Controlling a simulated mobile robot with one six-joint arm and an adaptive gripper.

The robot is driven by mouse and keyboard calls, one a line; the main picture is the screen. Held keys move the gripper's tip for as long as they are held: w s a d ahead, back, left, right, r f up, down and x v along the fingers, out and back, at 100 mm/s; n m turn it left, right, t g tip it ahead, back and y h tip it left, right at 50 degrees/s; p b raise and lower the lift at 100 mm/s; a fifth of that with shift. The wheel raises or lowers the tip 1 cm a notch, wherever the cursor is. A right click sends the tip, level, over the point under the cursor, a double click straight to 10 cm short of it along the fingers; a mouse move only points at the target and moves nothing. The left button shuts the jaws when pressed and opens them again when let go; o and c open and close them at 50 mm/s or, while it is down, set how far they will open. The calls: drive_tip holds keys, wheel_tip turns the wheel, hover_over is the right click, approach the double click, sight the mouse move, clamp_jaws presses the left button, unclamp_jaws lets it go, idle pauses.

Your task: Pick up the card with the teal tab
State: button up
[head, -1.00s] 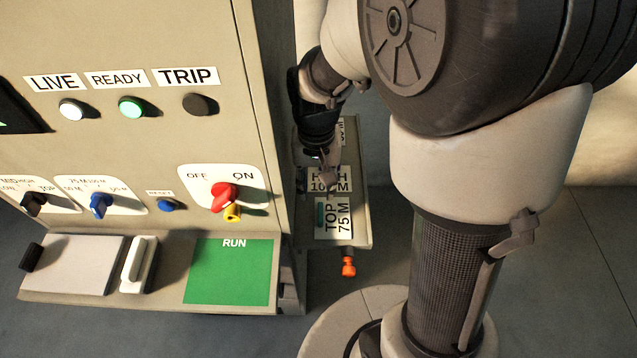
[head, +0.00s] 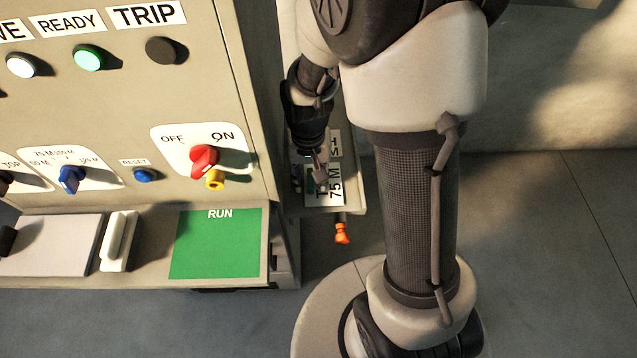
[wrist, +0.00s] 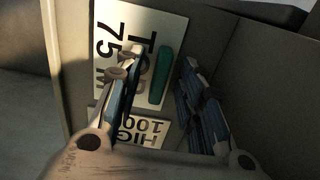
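The card with the teal tab (wrist: 109,75) is white and reads TOP 75 M. It lies on a side shelf and also shows in the head view (head: 336,188), partly behind my gripper. Its teal tab (wrist: 160,75) is an upright bar along one side. My gripper (wrist: 164,68) is open, with one finger on each side of the tab in the wrist view. Nothing is held between the fingers. I cannot tell how far the fingertips are above the card. In the head view my gripper (head: 319,168) hangs over the shelf.
A second card (wrist: 135,128) reading HIGH 100 lies beside the first. The control cabinet (head: 245,100) stands left of the shelf, with a red switch (head: 204,157) and a green RUN plate (head: 217,245). An orange-tipped knob (head: 342,233) sticks out below the shelf.

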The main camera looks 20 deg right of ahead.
sight(310, 178)
drive_tip(key=shift+c, duration=0.4)
clamp_jaws()
drive_tip(key=shift+r, duration=0.1)
wheel_tip(310, 178, up, 20)
drive_tip(key=p, duration=0.6)
